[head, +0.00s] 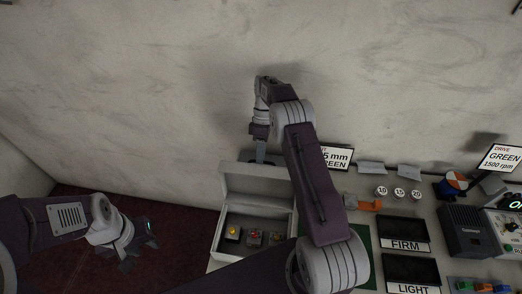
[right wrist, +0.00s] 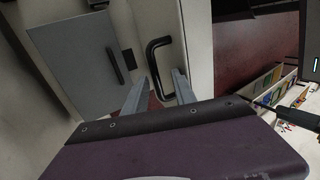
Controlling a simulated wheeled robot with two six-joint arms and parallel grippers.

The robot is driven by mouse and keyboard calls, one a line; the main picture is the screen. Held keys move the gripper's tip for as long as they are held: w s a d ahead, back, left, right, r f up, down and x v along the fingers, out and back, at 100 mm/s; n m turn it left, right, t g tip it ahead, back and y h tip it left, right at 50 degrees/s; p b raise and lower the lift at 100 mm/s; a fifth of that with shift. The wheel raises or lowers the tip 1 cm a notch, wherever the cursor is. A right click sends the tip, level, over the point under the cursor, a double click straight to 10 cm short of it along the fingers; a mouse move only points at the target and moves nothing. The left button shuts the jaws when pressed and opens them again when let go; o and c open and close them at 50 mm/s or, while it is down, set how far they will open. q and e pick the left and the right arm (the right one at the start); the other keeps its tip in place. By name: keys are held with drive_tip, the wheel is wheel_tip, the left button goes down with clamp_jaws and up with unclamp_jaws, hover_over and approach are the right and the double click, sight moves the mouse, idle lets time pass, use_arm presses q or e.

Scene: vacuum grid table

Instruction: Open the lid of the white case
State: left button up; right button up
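The white case (head: 219,240) stands at the left end of the table in the head view. Its lid (head: 250,180) is raised at the back, and several small coloured items show inside. My right gripper (head: 261,157) is at the top edge of the lid, partly hidden by my arm. In the right wrist view my right gripper (right wrist: 158,82) has its fingers apart, with a black handle (right wrist: 153,48) on a pale panel between and just beyond them. Contact with the handle cannot be told. My left gripper (head: 143,246) is open and empty, left of the case.
Right of the case are a green mat (head: 361,255), dark trays marked FIRM (head: 404,230) and LIGHT (head: 411,268), round weights (head: 399,193) and a dark device (head: 465,230). A wall is behind.

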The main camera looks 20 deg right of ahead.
drive_tip(key=p+v, duration=0.4)
drive_tip(key=v, duration=0.2)
drive_tip(key=shift+p, duration=0.3)
drive_tip(key=shift+f, duration=0.1)
drive_tip(key=c, duration=0.6)
drive_tip(key=shift+w+m, duration=0.2)
drive_tip(key=shift+m, duration=0.7)
clamp_jaws()
drive_tip(key=w+d+m+t+h+b, duration=0.2)
drive_tip(key=d+m+b, duration=0.4)
drive_tip(key=m, duration=1)
drive_tip(key=shift+w+t+b, duration=0.7)
drive_tip(key=shift+w+b, duration=0.1)
drive_tip(key=shift+b, duration=0.2)
